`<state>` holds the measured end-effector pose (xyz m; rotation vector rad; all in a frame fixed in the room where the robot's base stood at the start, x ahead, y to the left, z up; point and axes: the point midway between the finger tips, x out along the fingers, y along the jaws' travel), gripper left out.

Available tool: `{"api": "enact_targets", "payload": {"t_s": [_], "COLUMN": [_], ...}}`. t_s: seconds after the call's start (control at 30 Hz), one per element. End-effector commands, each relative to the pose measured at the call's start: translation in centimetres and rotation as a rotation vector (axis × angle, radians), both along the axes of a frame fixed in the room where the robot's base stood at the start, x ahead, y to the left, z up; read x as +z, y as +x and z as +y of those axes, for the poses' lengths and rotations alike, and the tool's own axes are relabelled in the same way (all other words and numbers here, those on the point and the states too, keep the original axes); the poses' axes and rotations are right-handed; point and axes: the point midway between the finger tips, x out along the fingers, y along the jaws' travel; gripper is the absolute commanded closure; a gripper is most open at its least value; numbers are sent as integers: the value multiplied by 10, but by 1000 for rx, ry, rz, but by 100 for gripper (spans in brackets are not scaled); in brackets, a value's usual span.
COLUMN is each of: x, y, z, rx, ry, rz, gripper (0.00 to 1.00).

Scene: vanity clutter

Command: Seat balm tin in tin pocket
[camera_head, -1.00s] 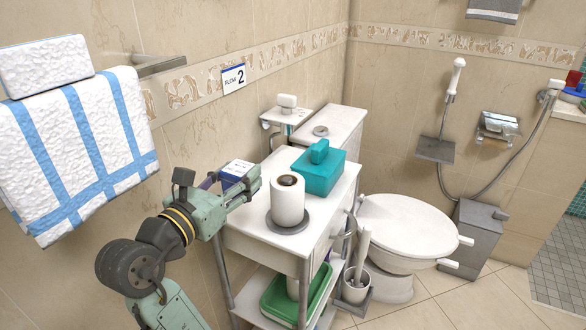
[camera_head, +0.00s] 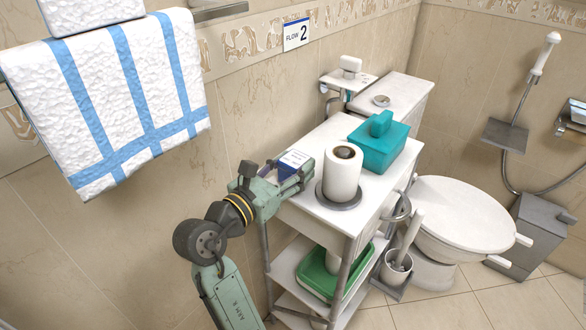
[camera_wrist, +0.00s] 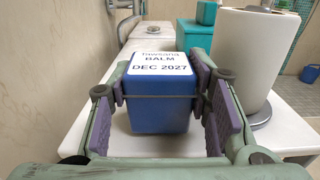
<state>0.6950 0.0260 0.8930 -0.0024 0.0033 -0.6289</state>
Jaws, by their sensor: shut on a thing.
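The balm tin is a blue box with a white label reading "BALM DEC 2027". It shows in the wrist view (camera_wrist: 160,105) and in the head view (camera_head: 292,161) at the near left of the white cart's top. My gripper (camera_wrist: 163,100) has its purple pads on the tin's left and right sides and is shut on it; the head view also shows my gripper (camera_head: 292,175) there. The tin looks upright, over or on the white top; I cannot tell whether it touches. I cannot make out a tin pocket.
A paper roll (camera_head: 342,173) on a grey stand is close right of the tin. A teal box (camera_head: 378,150) with a handle sits farther back on the cart top (camera_head: 340,134). A tiled wall (camera_head: 240,120) is at left. A toilet (camera_head: 465,215) stands right of the cart.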

Motion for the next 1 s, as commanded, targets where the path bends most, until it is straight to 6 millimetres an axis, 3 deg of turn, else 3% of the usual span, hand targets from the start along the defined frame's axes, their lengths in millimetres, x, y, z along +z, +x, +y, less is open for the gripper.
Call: {"api": "enact_targets", "payload": {"t_s": [0.47,0.5,0.8,1.0], "x": [-8,-9,-8,-8], "y": [0,0,0,0], "z": [0,0,0,0], "rx": [0,0,1,1], "ry": [-1,0,0,0], "rz": [-1,-1,-1,-1], "gripper": [86,54,35,35]}}
